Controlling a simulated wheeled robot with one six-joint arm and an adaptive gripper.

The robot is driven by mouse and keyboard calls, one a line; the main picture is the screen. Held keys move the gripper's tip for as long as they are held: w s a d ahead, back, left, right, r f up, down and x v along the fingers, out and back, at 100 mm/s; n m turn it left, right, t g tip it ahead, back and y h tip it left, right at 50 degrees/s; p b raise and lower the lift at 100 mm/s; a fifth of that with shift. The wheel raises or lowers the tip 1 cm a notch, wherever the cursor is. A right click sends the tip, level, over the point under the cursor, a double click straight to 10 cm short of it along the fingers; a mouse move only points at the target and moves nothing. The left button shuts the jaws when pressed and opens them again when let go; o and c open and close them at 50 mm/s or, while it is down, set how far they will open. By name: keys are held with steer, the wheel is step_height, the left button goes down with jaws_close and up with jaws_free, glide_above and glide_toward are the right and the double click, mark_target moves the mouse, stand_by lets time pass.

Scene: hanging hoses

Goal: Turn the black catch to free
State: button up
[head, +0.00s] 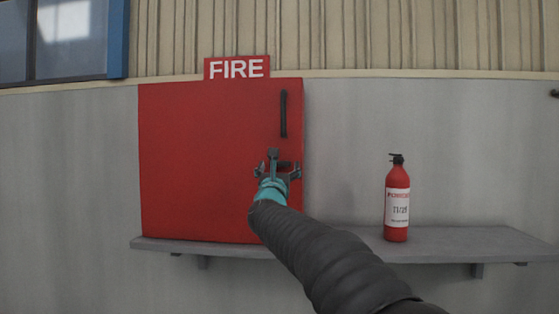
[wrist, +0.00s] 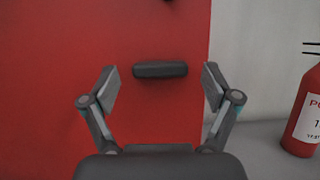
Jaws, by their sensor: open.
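The black catch (wrist: 160,69) lies level across the red cabinet door (wrist: 60,100), near the door's right edge. In the wrist view it sits between my two open fingers and a little beyond them, with no visible contact. My gripper (wrist: 158,88) is open and empty, facing the door. In the head view my gripper (head: 278,170) covers part of the catch (head: 284,164). The red cabinet door (head: 200,160) looks shut. An upright black handle (head: 284,114) is above the catch.
A red fire extinguisher (head: 397,205) stands on the grey shelf (head: 460,243) to the right of the cabinet. A FIRE sign (head: 237,67) is above the cabinet. The wall (head: 345,140) between cabinet and extinguisher is clear.

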steer(key=shift+x, duration=0.85)
steer(key=c, duration=1.2)
steer(key=shift+o, duration=0.2)
